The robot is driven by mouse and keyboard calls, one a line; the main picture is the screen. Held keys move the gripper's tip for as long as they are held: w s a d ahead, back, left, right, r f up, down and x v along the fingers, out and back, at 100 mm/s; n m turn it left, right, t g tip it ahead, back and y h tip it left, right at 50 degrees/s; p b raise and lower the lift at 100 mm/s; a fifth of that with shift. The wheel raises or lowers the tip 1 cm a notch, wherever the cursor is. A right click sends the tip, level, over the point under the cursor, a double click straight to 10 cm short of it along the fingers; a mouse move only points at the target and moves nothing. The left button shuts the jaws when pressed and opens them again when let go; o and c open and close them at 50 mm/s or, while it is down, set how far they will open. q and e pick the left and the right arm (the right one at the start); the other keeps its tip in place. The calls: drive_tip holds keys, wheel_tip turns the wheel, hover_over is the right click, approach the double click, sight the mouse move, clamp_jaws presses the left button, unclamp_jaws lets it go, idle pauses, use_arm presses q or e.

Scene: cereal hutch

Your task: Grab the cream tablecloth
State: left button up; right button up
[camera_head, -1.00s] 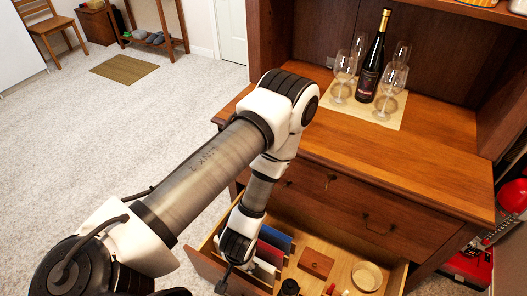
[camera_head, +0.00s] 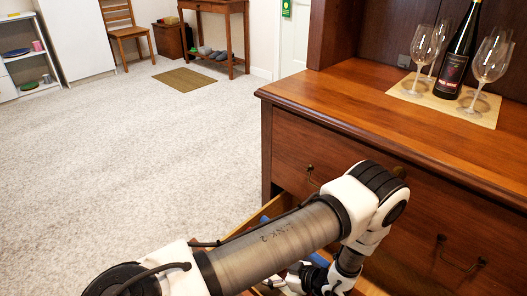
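My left arm reaches from the lower left into the open drawer (camera_head: 286,204) of the wooden hutch. My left gripper (camera_head: 308,280) is low in the drawer at the bottom edge of the picture, partly hidden by the arm, and I cannot tell whether its fingers are open or shut. Bits of blue cloth (camera_head: 265,219) show in the drawer. Pale pieces show beside the gripper, but I cannot tell whether one is the cream tablecloth. A cream mat (camera_head: 420,96) lies flat on the hutch top under the bottle and glasses. My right gripper is not in view.
A dark wine bottle (camera_head: 455,62) and several stemmed glasses (camera_head: 490,62) stand on the mat. The hutch top (camera_head: 350,92) is clear on its left. Open carpet (camera_head: 130,150) lies left of the hutch, with a small mat (camera_head: 185,79) farther back.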

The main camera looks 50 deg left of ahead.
use_arm(q)
drive_tip(key=x, duration=0.2)
drive_tip(key=shift+a+f, duration=0.15)
drive_tip(key=shift+a, duration=0.05)
clamp_jaws()
